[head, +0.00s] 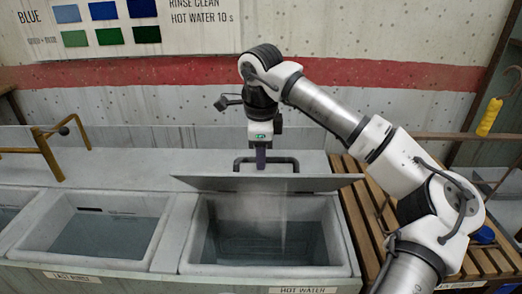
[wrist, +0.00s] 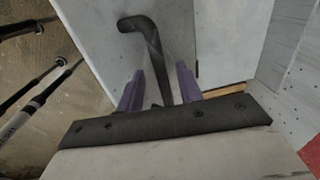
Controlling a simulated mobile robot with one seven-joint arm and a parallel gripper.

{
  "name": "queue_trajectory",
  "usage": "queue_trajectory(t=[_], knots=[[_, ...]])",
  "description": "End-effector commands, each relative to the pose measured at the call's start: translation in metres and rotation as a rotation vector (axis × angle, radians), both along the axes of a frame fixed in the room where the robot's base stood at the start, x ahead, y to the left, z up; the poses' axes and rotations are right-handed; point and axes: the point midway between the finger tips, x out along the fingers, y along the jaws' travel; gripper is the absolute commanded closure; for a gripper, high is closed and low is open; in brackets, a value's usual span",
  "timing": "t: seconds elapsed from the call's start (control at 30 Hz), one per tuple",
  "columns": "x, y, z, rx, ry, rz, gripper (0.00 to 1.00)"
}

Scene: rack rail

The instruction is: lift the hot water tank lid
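The hot water tank (head: 345,240) is the right-hand basin, with a "HOT WATER" label on its front. Its grey lid (head: 215,183) is up off the near rim and tilted, seen almost edge-on. Water and faint steam show beneath it. The lid's dark handle (head: 287,163) stands above the lid. My gripper (head: 261,160) points down at the middle of the handle. In the wrist view, the purple fingers of my gripper (wrist: 160,84) lie on either side of the black handle bar (wrist: 148,35). They appear shut on it, though the contact is partly hidden.
A second open basin (head: 105,225) with water is to the left, with another at the left edge. A yellow bracket (head: 45,152) stands at the back left. A slatted wooden rack (head: 357,215) lies right of the tank. A yellow-handled hook (head: 489,117) hangs at right.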

Motion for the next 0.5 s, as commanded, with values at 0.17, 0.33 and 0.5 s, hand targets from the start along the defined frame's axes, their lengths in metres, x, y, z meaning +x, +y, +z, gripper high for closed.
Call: queue_trajectory(t=[0.17, 0.33, 0.5], knots=[[0.0001, 0.0000, -0.0020, 0.000, 0.000, 0.000, 0.64], [0.0001, 0.0000, -0.0017, 0.000, 0.000, 0.000, 0.72], [0.0001, 0.0000, -0.0015, 0.000, 0.000, 0.000, 0.94]])
